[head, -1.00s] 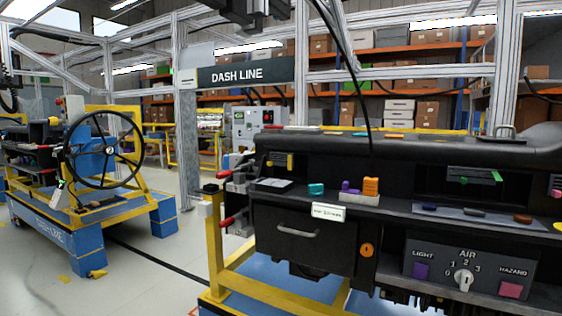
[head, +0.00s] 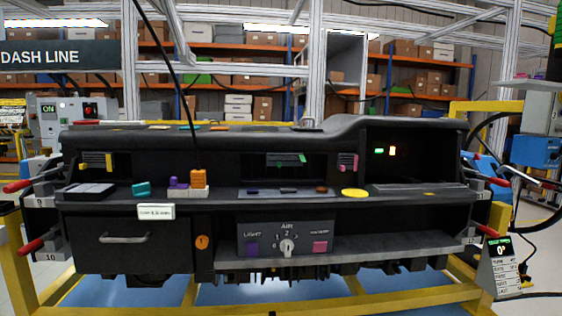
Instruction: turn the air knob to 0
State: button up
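The air knob (head: 287,247) is a small white dial low in the middle of the dashboard module. It sits on a dark panel (head: 262,230) under the word AIR, with small numbers around it. The knob's pointer looks roughly upright, but it is too small to tell which number it points at. My gripper is not in view.
A drawer with a handle (head: 124,238) is left of the panel. A grey ledge (head: 400,245) runs right of it. Red-handled clamps (head: 30,246) stick out at the sides. A yellow frame (head: 400,298) runs below. Loose coloured parts, including a yellow disc (head: 355,193), lie on the shelf.

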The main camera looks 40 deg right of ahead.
aim_at(286, 246)
jog(key=z, duration=1.3)
